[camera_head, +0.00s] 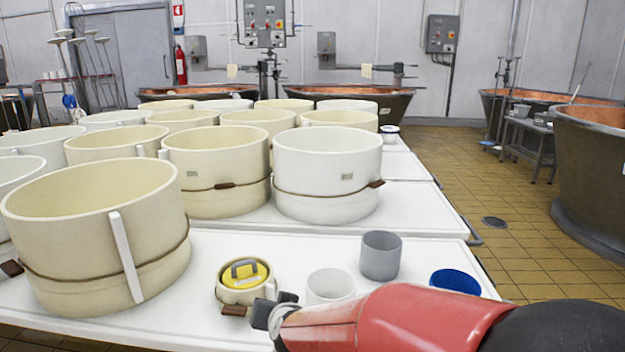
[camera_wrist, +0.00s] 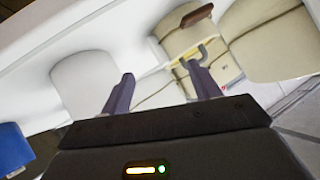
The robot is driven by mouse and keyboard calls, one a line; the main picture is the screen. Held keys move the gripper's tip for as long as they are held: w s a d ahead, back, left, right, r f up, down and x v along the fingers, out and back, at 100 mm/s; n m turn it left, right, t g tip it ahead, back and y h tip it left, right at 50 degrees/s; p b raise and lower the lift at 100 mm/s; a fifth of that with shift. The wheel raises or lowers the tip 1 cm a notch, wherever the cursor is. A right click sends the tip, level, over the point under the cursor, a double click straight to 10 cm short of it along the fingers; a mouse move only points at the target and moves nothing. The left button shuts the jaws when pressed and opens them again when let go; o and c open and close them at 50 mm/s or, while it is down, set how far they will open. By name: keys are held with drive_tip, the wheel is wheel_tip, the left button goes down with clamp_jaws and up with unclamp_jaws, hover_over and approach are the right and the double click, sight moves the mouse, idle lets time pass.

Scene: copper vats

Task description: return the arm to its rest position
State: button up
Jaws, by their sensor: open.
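My red and black arm reaches in from the lower right in the head view. My gripper (camera_head: 272,308) is open, low at the front edge of the white table (camera_head: 210,326). It is just in front of a small cream mould (camera_head: 240,297) with a yellow lid (camera_head: 249,273) and grey handle. In the wrist view my gripper (camera_wrist: 160,84) has its two dark fingers spread, with nothing clearly held between them. The small mould's grey handle (camera_wrist: 198,56) appears close behind the right finger; I cannot tell whether they touch.
A white cup (camera_head: 330,287), a grey cup (camera_head: 381,256) and a blue cup (camera_head: 456,281) stand beside my gripper and arm. Large cream moulds (camera_head: 95,235) crowd the table behind and left. Copper vats (camera_head: 595,165) stand at right, across open tiled floor (camera_head: 510,250).

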drive_tip(key=s+d+r+g+h, duration=0.2)
drive_tip(key=s+d, duration=0.9)
drive_tip(key=s+d+r+n+g+h, duration=0.1)
drive_tip(key=s+d+r+g, duration=0.2)
drive_tip(key=s+d, duration=0.9)
drive_tip(key=shift+h, duration=0.4)
drive_tip(key=shift+c, duration=0.3)
